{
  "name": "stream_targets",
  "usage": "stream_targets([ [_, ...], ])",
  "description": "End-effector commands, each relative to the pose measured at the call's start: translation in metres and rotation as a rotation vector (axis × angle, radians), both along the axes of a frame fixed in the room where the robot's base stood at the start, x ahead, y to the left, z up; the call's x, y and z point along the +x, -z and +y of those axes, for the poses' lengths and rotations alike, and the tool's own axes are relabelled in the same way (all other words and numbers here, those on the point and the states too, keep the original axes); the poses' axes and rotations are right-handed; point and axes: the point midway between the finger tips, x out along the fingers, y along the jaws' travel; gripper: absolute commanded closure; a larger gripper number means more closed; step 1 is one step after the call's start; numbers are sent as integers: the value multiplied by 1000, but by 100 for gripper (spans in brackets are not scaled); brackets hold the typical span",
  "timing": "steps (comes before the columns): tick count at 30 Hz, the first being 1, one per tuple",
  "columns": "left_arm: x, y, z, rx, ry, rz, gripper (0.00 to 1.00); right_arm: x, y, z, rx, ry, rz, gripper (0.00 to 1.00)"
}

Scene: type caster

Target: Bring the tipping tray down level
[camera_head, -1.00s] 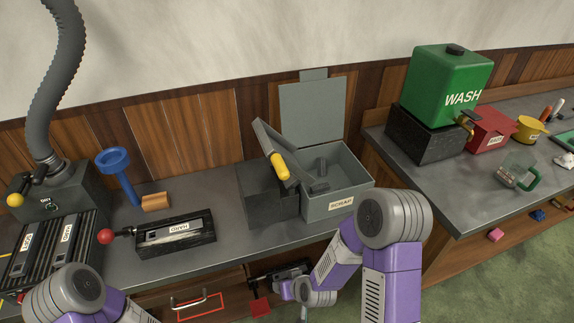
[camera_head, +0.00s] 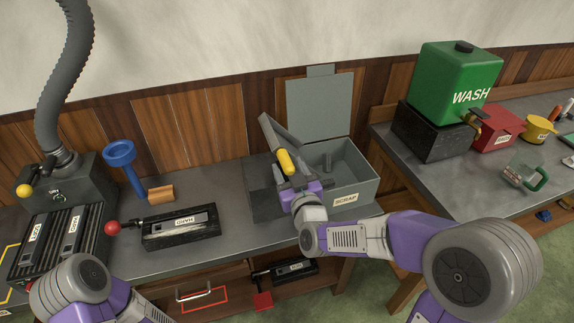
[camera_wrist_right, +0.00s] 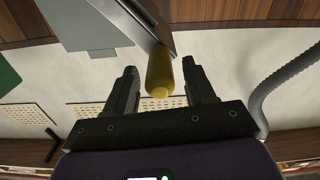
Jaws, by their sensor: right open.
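The tipping tray (camera_head: 272,133) is a grey tray with a yellow handle (camera_head: 287,162), tilted steeply up beside the grey SCRAP bin (camera_head: 352,192). My left gripper is out of view; only part of that arm shows at the lower left.
The bin's lid (camera_head: 319,108) stands open behind it. A HARD type case (camera_head: 180,227) with a red knob lies left on the bench, near a blue funnel-like thing (camera_head: 122,165) and a wooden block (camera_head: 161,190). A green WASH tank (camera_head: 455,82) stands at right.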

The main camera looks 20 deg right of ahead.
Motion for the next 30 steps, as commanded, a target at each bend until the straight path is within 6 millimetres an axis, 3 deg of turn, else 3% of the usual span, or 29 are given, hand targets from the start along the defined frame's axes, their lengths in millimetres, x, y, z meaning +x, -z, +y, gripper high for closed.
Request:
stream_targets([
  [6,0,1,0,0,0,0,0,19,1,0,0,1,2,46],
  [15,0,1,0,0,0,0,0,20,0,0,1,0,1,47],
  [25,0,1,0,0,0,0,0,20,0,0,1,0,1,98],
  [30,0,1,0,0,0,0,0,20,0,0,1,0,1,100],
])
